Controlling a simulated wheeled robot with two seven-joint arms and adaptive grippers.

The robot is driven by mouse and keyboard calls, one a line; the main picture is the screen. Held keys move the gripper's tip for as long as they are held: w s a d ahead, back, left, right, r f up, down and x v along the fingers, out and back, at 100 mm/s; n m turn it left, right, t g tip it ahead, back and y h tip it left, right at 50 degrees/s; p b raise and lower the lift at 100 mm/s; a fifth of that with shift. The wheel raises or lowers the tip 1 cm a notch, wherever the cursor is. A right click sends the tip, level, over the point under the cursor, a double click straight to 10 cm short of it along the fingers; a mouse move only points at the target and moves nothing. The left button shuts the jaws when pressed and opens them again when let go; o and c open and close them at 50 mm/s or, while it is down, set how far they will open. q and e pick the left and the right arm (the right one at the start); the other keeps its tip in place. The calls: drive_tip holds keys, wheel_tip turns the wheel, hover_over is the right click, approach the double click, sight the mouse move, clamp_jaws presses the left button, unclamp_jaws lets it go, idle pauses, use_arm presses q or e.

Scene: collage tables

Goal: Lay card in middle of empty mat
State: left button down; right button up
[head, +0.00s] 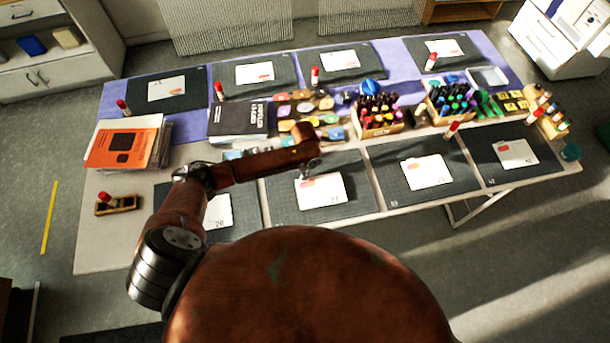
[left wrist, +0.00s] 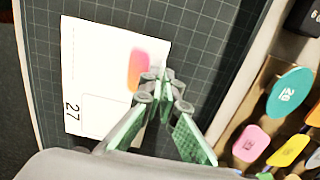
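A white card (head: 322,191) with a pink patch lies over a dark gridded mat (head: 338,213) in the front row, roughly in its middle. In the left wrist view the card (left wrist: 95,75) shows the number 27 and a pink-orange patch, over the mat (left wrist: 215,50). My left gripper (head: 309,172) is at the card's far edge. In the left wrist view its green-padded fingers (left wrist: 162,76) converge and close on the card's edge beside the patch. Whether the card touches the mat fully is hard to tell. My right gripper is out of view.
The other mats carry cards too, such as the card (head: 427,172) to the right and the half-hidden card (head: 217,211) to the left. Bottle crates (head: 378,128), a black book (head: 238,120), orange folder (head: 124,147) and glue sticks (head: 451,130) crowd the table.

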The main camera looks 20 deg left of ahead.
use_arm(q)
drive_tip(key=shift+f, duration=0.4)
drive_tip(key=c, duration=2.2)
unclamp_jaws()
drive_tip(key=shift+f, duration=0.1)
drive_tip(key=shift+o, duration=0.2)
wheel_tip(320, 180, up, 12)
